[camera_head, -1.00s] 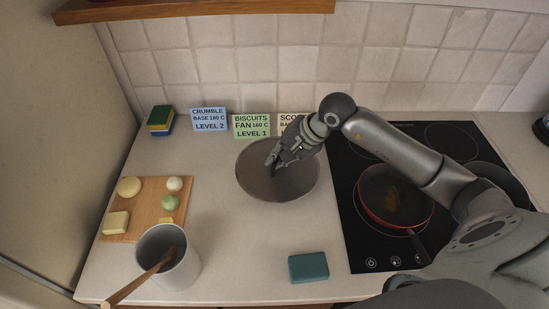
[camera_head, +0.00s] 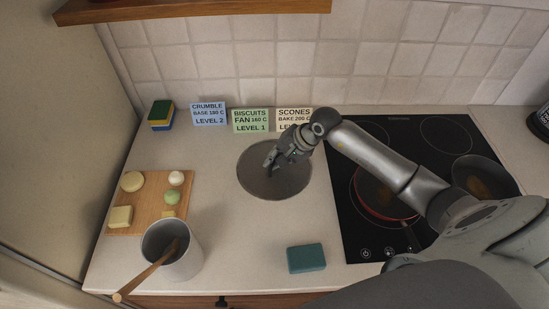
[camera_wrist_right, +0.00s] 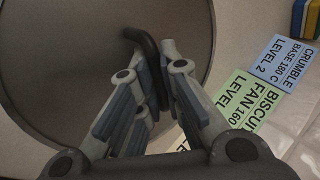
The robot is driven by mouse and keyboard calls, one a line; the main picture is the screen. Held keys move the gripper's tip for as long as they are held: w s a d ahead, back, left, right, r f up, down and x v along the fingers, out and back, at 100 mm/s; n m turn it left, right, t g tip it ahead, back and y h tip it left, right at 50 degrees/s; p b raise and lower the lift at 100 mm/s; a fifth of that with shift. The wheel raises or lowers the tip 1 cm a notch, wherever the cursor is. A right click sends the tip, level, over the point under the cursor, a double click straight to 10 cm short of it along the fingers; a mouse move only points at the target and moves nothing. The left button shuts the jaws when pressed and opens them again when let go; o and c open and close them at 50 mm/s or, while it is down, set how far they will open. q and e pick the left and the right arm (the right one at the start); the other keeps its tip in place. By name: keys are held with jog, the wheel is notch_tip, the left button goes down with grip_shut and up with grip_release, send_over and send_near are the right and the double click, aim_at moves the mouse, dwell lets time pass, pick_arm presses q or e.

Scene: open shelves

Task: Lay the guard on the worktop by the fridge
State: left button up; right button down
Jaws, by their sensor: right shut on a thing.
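The guard (camera_head: 262,187) is a round, flat, dark grey disc over the worktop (camera_head: 225,232), between the cards and the teal block. My right gripper (camera_head: 271,163) is shut on its dark curved handle (camera_wrist_right: 148,58). In the right wrist view, the handle sits between the fingers and the disc (camera_wrist_right: 75,75) fills the left side. The disc looks level and low; I cannot tell whether it touches the worktop. A tall beige panel (camera_head: 55,130), perhaps the fridge's side, stands at the far left. My left gripper is not in view.
A board (camera_head: 150,213) with food, a grey pot (camera_head: 185,262) with a wooden spoon, and a sponge stack (camera_head: 160,116) stand left. Three cards (camera_head: 250,121) lean at the back. A teal block (camera_head: 306,258) lies in front; the black hob (camera_head: 350,228) with pans is right.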

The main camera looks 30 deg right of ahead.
jog(key=c, duration=1.6)
grip_release()
jog(key=shift+r+p, duration=0.15)
jog(key=shift+p, duration=0.2)
jog(key=shift+s+d+r+b, duration=0.15)
jog(key=shift+d+b, duration=0.05)
jog(key=shift+b, duration=0.1)
jog(key=b+v, duration=0.3)
jog(key=v, duration=0.8)
jog(key=shift+r, duration=0.25)
jog(key=shift+a, duration=0.1)
